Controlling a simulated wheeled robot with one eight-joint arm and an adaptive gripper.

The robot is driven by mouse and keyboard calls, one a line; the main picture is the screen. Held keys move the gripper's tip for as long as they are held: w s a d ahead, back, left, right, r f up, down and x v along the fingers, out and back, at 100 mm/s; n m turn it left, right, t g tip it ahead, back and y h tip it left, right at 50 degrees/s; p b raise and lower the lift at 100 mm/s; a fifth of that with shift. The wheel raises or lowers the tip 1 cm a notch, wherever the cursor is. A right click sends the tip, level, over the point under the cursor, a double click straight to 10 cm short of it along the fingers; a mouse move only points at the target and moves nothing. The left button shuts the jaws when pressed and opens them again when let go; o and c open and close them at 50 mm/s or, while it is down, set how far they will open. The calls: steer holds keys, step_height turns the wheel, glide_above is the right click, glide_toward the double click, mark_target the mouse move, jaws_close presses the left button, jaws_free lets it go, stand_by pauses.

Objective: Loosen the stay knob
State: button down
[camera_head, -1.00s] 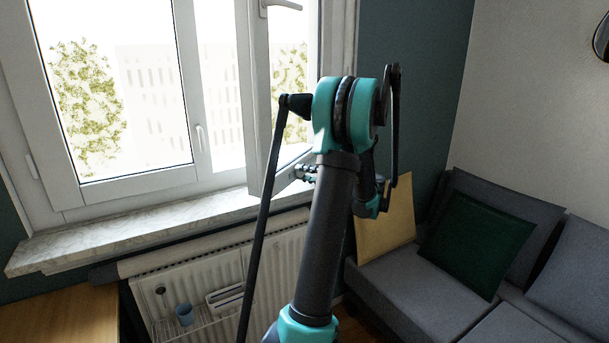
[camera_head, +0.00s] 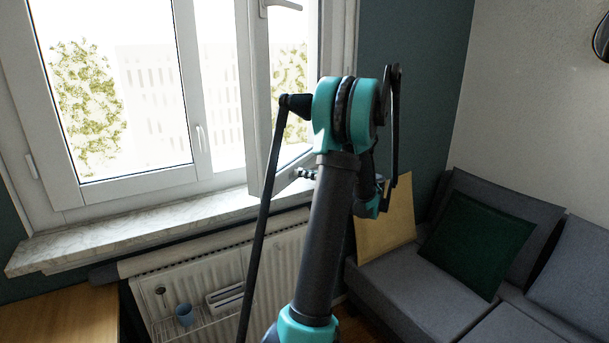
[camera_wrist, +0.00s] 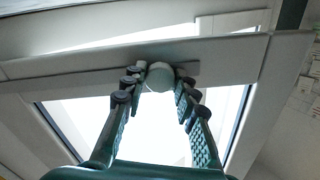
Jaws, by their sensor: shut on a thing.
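The stay knob (camera_wrist: 161,73) is a pale, rounded knob on a light bar along the lower edge of the window sash (camera_wrist: 222,57) in the wrist view. My gripper (camera_wrist: 160,84) has its two fingers on either side of the knob, shut on it, with dark pads at the tips. In the head view, the tip of my gripper (camera_head: 308,174) shows small beside the bottom of the open sash (camera_head: 257,100). The knob cannot be made out there, and my arm covers part of that area.
A marble sill (camera_head: 130,225) runs under the window, above a white radiator (camera_head: 275,255) with a rack holding a blue cup (camera_head: 184,315). A wooden surface (camera_head: 60,315) is at lower left. A grey sofa (camera_head: 420,290) with a green cushion (camera_head: 475,245) stands at right.

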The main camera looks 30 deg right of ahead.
steer(key=shift+f+n, duration=0.1)
steer(key=shift+n, duration=0.5)
steer(key=c, duration=1.2)
jaws_free()
steer(key=v, duration=1.2)
steer(key=shift+s, duration=0.1)
